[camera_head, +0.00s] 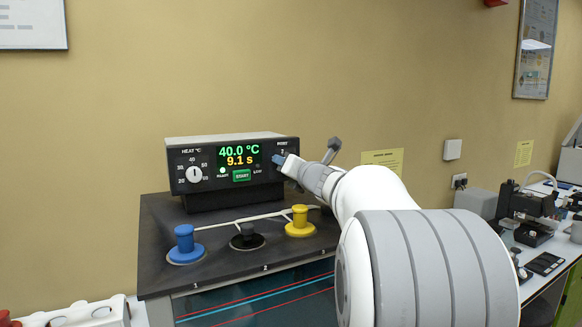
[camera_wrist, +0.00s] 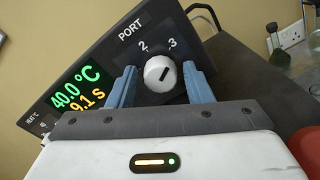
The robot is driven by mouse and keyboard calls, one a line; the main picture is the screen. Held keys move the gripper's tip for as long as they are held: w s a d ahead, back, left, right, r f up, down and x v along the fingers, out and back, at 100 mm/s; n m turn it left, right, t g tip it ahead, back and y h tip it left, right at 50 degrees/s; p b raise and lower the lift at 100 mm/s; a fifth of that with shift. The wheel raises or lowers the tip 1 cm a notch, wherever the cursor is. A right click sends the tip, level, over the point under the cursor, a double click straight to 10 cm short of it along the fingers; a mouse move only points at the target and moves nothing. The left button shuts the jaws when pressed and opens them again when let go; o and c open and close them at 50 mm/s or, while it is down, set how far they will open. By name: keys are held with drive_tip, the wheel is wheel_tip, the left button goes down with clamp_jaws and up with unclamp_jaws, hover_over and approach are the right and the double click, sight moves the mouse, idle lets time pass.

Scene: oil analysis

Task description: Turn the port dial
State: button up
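The port dial (camera_wrist: 160,72) is a round white knob with a dark pointer line on the black panel, under the word PORT. In the wrist view its line slants up to the right, roughly towards the 3; a 2 shows to the left of the 3. My gripper (camera_wrist: 160,76) is open, with one blue finger on each side of the dial and a visible gap on both sides. In the head view my gripper (camera_head: 279,158) is at the right end of the instrument panel (camera_head: 213,187) and hides the dial.
The display reads 40.0 °C and 9.1 s. A white heat dial (camera_head: 194,174) and a green START button (camera_head: 241,175) lie left of my gripper. Blue (camera_head: 185,239), black (camera_head: 247,237) and yellow (camera_head: 300,221) knobs stand on the dark bench top below the panel.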

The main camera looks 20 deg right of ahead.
drive_tip(key=shift+o, duration=0.6)
drive_tip(key=s+b, duration=0.1)
drive_tip(key=s, duration=0.6)
drive_tip(key=shift+s+d, duration=0.15)
drive_tip(key=shift+s, duration=0.2)
drive_tip(key=shift+f, duration=0.1)
